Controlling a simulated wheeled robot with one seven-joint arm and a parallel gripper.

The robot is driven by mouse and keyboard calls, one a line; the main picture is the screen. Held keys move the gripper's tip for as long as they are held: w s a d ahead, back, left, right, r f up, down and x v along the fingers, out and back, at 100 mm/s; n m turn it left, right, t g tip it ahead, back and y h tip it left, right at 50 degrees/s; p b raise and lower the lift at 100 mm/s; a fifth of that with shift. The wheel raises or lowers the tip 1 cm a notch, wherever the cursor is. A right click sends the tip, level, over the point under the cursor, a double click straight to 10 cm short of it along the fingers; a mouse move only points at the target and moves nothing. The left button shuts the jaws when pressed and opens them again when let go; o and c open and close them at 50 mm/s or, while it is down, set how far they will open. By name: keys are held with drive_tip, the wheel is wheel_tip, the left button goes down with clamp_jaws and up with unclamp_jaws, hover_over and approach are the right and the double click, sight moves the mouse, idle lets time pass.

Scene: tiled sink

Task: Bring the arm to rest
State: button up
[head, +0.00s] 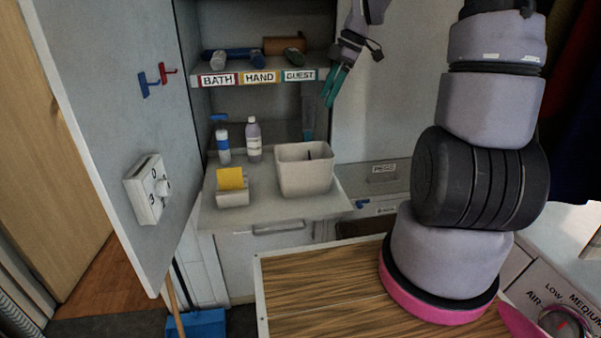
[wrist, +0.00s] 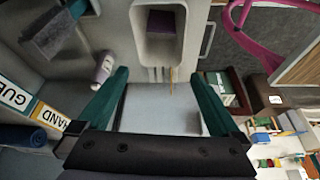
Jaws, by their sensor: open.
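My gripper (head: 336,86) has green fingers. In the head view it hangs near the right end of the labelled shelf, above and to the right of the white bin (head: 304,176). In the wrist view the fingers of my gripper (wrist: 165,75) are spread apart with nothing between them. The lower part of my arm rises at the right of the head view, and its middle links run out of the top of the picture.
The shelf (head: 262,77) carries BATH, HAND and GUEST labels and rolled items. Below, a counter (head: 275,209) holds a white bottle (head: 254,140), a spray bottle (head: 223,143) and a yellow sponge (head: 230,179) in a holder. An open door (head: 112,120) stands left.

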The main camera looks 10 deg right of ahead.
drive_tip(key=s+r+m+t+h, duration=0.1)
drive_tip(key=s+r+m+t, duration=0.2)
drive_tip(key=s+r+m, duration=0.4)
drive_tip(key=s+d+r+m+t+h, duration=0.1)
drive_tip(key=s+r+m+t, duration=0.2)
drive_tip(key=s+r+m, duration=0.5)
drive_tip(key=s+m, duration=0.5)
drive_tip(key=s, duration=0.1)
drive_tip(key=shift+s+r+m+t, duration=0.25)
drive_tip(key=shift+s+m+t, duration=0.05)
idle(0.6)
